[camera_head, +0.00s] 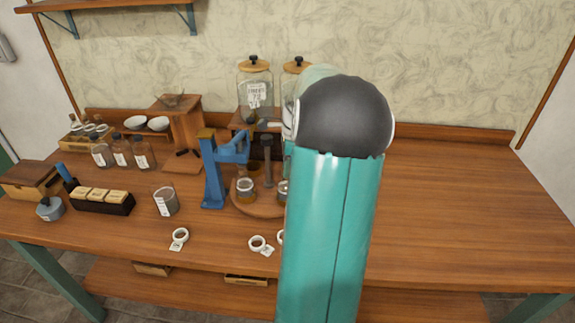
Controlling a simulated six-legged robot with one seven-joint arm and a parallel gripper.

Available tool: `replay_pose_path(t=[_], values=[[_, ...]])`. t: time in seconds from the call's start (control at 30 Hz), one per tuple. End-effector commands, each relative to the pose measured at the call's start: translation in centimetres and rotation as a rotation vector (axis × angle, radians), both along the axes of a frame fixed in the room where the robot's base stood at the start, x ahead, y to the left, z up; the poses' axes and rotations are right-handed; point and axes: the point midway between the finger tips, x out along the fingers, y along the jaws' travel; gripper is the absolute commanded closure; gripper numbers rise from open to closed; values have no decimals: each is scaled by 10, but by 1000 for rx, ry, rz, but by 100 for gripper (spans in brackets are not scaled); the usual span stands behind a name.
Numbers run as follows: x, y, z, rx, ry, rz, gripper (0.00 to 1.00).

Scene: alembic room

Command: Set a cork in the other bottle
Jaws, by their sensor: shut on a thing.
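My teal arm (330,240) with its dark grey joint (345,117) rises in front of the bench and hides what lies behind it. My gripper is out of sight behind it. A wider labelled glass jar (166,202) stands nearer the front. A small jar (246,190) stands on a round wooden board (262,210), with another jar (283,189) partly hidden by my arm. No loose cork can be made out.
A blue press (212,175) stands left of the round board. Two large lidded jars, one at the back (255,85), rise behind. The right side of the bench (460,215) is clear.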

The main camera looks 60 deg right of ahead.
Motion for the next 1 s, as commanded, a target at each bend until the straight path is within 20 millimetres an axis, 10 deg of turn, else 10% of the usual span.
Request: replay_pose_path(t=[0.37,0.4,0.53,1.0], values=[[0,0,-1,0,1,-1,100],[0,0,-1,0,1,-1,80],[0,0,-1,-1,1,0,57],[0,0,-1,-1,1,0,39]])
